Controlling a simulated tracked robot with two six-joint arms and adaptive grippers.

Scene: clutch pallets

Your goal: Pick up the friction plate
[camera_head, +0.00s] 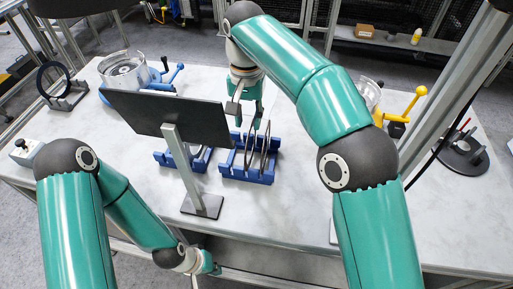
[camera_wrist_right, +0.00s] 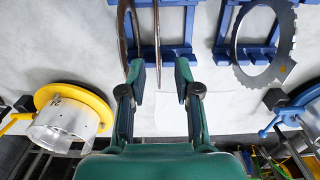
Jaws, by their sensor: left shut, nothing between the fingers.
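Thin round plates (camera_head: 261,150) stand upright in the right blue rack (camera_head: 232,173); I cannot tell which is the friction plate. My right gripper (camera_head: 251,118) is above that rack, pointing down. In the right wrist view its fingers (camera_wrist_right: 160,72) are apart. One thin plate (camera_wrist_right: 157,30), seen edge-on, lies in line with the gap between them; another plate (camera_wrist_right: 124,35) is beside the left finger. I cannot tell whether a finger touches a plate. My left gripper (camera_head: 212,268) is shut and empty, low by the table's front edge.
A dark panel on a stand (camera_head: 165,115) partly hides the left blue rack (camera_head: 170,160). A toothed ring (camera_wrist_right: 285,45) shows in the wrist view. A blue-handled housing (camera_head: 125,70) and a yellow-handled one (camera_head: 370,95) stand farther back.

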